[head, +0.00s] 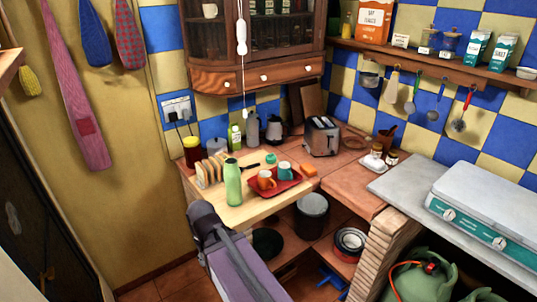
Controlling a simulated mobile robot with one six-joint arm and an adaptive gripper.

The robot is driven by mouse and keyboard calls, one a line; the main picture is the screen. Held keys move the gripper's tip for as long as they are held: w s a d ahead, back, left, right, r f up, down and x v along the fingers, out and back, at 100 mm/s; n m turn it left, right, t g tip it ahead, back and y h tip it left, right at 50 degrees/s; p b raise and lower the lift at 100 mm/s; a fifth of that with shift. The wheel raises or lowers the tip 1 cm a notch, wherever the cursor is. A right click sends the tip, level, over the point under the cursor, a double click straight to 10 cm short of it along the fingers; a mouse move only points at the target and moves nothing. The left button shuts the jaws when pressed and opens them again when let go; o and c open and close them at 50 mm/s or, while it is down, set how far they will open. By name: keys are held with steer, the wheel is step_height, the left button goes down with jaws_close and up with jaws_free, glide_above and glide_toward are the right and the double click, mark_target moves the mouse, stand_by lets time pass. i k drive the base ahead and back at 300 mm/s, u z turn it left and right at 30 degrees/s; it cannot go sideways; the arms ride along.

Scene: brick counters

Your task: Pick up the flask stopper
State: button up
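A tall green flask (233,184) stands upright on the light wooden board at the front of the brick counter. I cannot single out its stopper with certainty. A small teal piece (270,158) sits behind the red tray, and a larger teal item (284,170) sits on the tray; either is too small to identify surely. My arm reaches up from the bottom of the view and its dark rounded part ends just in front of the board, left of the flask. No gripper fingers show.
The red tray (287,187) also holds an orange cup (265,180). A toast rack (209,171) with bread stands left of the flask. A toaster (322,136), bottles and jars stand behind. Pots sit on the shelf below.

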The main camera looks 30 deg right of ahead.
mark_target(271, 159)
steer(key=z, duration=0.5)
steer(key=i, duration=1)
steer(key=z, duration=0.55)
